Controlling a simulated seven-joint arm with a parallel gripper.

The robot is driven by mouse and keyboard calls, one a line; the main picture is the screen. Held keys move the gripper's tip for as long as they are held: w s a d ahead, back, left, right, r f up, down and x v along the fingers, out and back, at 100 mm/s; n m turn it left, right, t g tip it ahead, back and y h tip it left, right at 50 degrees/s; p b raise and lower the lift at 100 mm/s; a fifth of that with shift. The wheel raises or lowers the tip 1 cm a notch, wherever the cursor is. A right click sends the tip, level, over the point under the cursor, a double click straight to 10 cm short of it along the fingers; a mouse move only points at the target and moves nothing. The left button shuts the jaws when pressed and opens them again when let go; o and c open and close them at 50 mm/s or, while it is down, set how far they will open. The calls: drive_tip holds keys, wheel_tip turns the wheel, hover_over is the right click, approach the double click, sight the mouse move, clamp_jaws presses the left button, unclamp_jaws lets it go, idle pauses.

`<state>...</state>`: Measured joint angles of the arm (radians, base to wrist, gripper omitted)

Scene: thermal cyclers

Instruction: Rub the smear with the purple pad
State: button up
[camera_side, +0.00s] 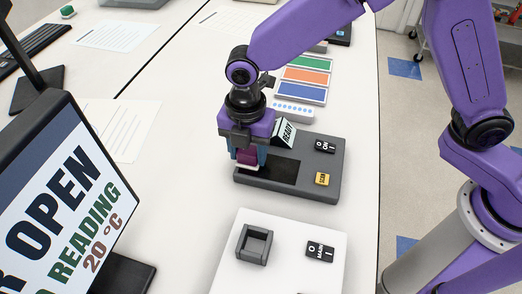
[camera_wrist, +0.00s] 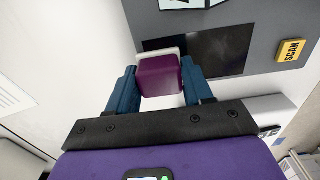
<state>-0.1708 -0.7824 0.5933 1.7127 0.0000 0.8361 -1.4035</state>
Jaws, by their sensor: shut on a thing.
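My gripper (camera_side: 249,150) is shut on the purple pad (camera_wrist: 160,78), a small block with a pale layer at its far end. In the wrist view the pad sits between my two blue fingers. In the side view the pad (camera_side: 247,155) is at the left end of the dark window (camera_side: 284,171) of a grey scanner (camera_side: 318,188). The dark window also shows in the wrist view (camera_wrist: 218,52), partly behind the pad. I cannot tell whether the pad touches it. I cannot make out a smear clearly; part of the window is hidden.
The scanner carries a READY screen (camera_side: 285,133), a power switch (camera_side: 325,147) and a yellow SCAN button (camera_side: 322,179). A white unit with a grey square holder (camera_side: 254,245) stands in front. A large display (camera_side: 66,200) stands at left. Coloured racks (camera_side: 307,77) lie behind.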

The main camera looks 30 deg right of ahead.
drive_tip(key=shift+w+a, duration=0.3)
drive_tip(key=shift+a, duration=0.05)
drive_tip(key=shift+r, duration=4.15)
